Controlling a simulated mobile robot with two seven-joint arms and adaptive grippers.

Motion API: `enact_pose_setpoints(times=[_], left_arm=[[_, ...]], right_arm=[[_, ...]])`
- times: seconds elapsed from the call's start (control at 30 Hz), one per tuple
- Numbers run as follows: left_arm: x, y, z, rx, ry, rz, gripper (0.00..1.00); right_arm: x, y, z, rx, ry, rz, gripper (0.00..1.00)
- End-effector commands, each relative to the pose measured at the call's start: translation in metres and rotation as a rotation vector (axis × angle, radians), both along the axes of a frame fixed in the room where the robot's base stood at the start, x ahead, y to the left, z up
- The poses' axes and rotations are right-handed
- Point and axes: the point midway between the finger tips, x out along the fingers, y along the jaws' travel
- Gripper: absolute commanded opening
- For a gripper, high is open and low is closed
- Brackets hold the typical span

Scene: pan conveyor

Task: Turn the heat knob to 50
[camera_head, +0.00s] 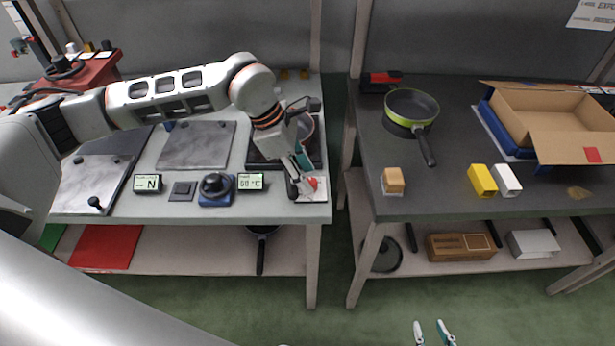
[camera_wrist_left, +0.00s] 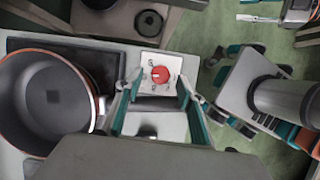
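The heat knob (camera_head: 313,183) is a red dial on a white plate (camera_head: 322,196) at the front right corner of the left table. It also shows in the left wrist view (camera_wrist_left: 160,75), with small dark marks around it. My left gripper (camera_head: 302,187) is over the plate, tilted down. In the left wrist view its fingers (camera_wrist_left: 157,88) are apart, one on each side of the knob; I cannot tell whether they touch it. A small display (camera_head: 250,182) reads about 60 °C. My right gripper (camera_head: 431,328) is open and empty over the floor at the bottom.
A pot (camera_head: 305,128) stands on a dark hob just behind the knob. A black knob on a blue base (camera_head: 215,188) and a display showing N (camera_head: 147,184) are further left. A green-rimmed pan (camera_head: 411,108) and an open cardboard box (camera_head: 550,115) are on the right table.

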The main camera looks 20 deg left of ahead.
Motion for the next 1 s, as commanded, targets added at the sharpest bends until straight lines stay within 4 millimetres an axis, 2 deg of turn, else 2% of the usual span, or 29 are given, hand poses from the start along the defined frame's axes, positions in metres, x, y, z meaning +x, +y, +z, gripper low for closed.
enact_pose_setpoints(times=[0.3,0.5,0.7,1.0], left_arm=[[-0.007,0.023,0.061,-0.001,-0.004,0.000,0.38],[-0.011,0.033,0.086,-0.002,-0.002,-0.001,0.38],[-0.012,0.036,0.094,-0.001,-0.001,-0.001,0.38],[-0.013,0.036,0.094,-0.001,0.000,-0.001,0.38]], right_arm=[[0.000,0.001,0.001,0.002,-0.001,-0.001,0.30],[0.001,0.001,0.001,0.002,-0.001,-0.001,0.30],[0.001,0.001,0.001,0.002,-0.001,-0.001,0.30],[0.001,0.001,0.001,0.004,-0.002,-0.001,0.30]])
